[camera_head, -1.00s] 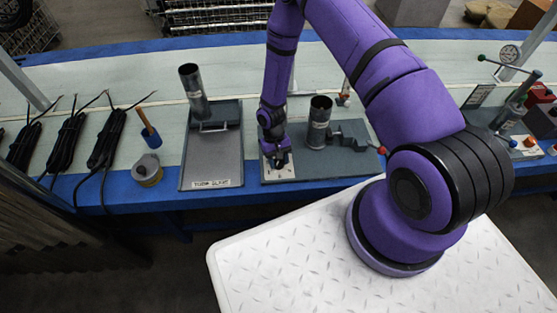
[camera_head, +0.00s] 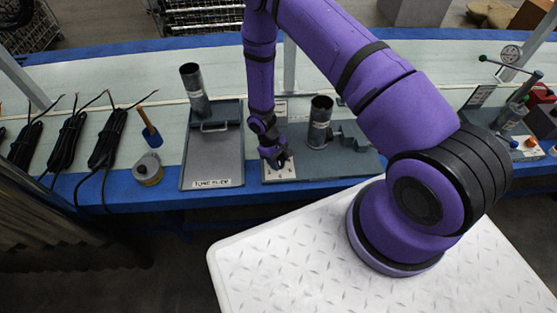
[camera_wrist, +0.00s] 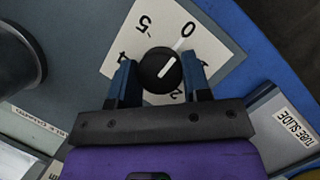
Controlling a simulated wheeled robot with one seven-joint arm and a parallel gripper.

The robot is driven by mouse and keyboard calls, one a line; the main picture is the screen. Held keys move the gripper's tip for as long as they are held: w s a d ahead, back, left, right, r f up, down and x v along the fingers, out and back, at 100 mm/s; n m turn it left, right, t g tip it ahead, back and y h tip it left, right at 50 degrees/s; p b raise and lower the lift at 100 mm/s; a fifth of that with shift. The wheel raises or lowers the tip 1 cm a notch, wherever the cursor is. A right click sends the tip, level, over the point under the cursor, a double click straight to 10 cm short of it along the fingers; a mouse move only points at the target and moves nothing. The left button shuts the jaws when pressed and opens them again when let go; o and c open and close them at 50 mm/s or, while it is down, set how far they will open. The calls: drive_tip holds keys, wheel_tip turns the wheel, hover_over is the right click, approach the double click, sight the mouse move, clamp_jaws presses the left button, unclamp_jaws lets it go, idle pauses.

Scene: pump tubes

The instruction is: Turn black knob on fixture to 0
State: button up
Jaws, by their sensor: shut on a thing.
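The black knob (camera_wrist: 158,72) sits on a white dial plate (camera_wrist: 208,45) in the wrist view. Its white pointer line slants up and right, roughly toward the 0 at the plate's upper right; whether it lines up exactly I cannot tell. The 5 and part of the 4 show to the left, and a partly covered digit shows below the knob. My gripper (camera_wrist: 160,78) is shut on the knob, one blue finger on each side. In the head view, my gripper (camera_head: 274,157) is at the dial plate (camera_head: 282,173) on the grey fixture (camera_head: 335,168), partly hiding the knob.
An upright dark tube (camera_head: 319,122) stands on the fixture, right of my gripper. To the left is the tube slide plate (camera_head: 226,160) with a tilted tube (camera_head: 194,88). A tape roll (camera_head: 147,170) and black cable bundles (camera_head: 66,140) lie further left.

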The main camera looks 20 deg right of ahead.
idle(0.3)
drive_tip(key=o, duration=0.9)
drive_tip(key=v, duration=1)
drive_tip(key=shift+w+a+r, duration=0.1)
drive_tip(key=shift+w+r, duration=0.15)
drive_tip(key=shift+r, duration=0.05)
